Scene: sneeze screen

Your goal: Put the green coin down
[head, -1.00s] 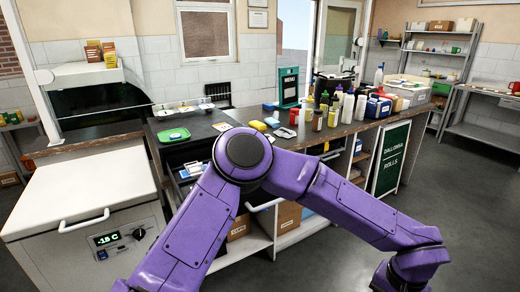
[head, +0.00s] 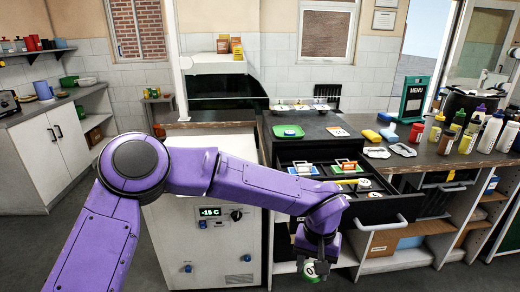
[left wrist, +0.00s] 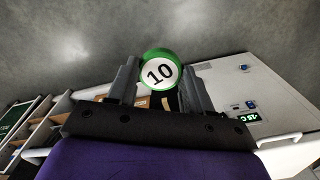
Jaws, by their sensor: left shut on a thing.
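The green coin (left wrist: 160,70) has a white face with the number 10. In the left wrist view it sits between the two fingers of my left gripper (left wrist: 160,88). In the head view my left gripper (head: 317,258) points down in front of the counter, low beside the freezer, and the coin (head: 312,270) shows at its fingertips, clear of any surface. A green tray (head: 287,131) lies on the dark counter top. My right gripper is not in view.
An open drawer (head: 375,211) with several small items juts out from the counter just above my left gripper. The white freezer (head: 200,240) stands to the left.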

